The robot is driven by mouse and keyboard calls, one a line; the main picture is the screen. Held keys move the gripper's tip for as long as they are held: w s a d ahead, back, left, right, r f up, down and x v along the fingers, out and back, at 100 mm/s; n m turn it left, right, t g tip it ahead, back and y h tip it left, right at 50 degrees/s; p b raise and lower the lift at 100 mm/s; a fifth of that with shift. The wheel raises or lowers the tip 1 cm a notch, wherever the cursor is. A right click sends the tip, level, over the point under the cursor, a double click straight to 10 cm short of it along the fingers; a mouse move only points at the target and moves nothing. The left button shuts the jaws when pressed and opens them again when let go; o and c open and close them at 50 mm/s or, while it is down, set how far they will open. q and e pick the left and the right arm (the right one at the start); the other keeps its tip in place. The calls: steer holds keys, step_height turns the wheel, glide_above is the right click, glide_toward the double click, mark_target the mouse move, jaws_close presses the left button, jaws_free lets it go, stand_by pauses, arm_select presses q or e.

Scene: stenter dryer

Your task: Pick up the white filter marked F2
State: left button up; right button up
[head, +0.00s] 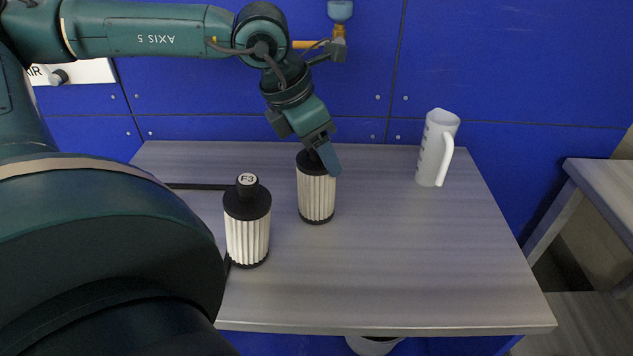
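A white pleated filter (317,198) with black end caps stands upright on the grey table (400,270). My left gripper (323,158) is at its top, pointing down, with a finger in front of the top cap. The gripper hides the filter's knob and any marking there. I cannot tell whether the fingers are closed on the knob. A second white pleated filter (247,238), with F3 on its black knob (247,181), stands upright at the front left of the first, apart from it. My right gripper is not in view.
A white measuring jug (435,148) stands at the table's back right. A thin black bar (195,186) lies left of the filters. A blue panelled wall (510,60) is behind the table. The table's right and front are clear. Another table (605,185) is at far right.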

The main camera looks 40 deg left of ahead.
arm_select(q)
steer(key=c, duration=0.9)
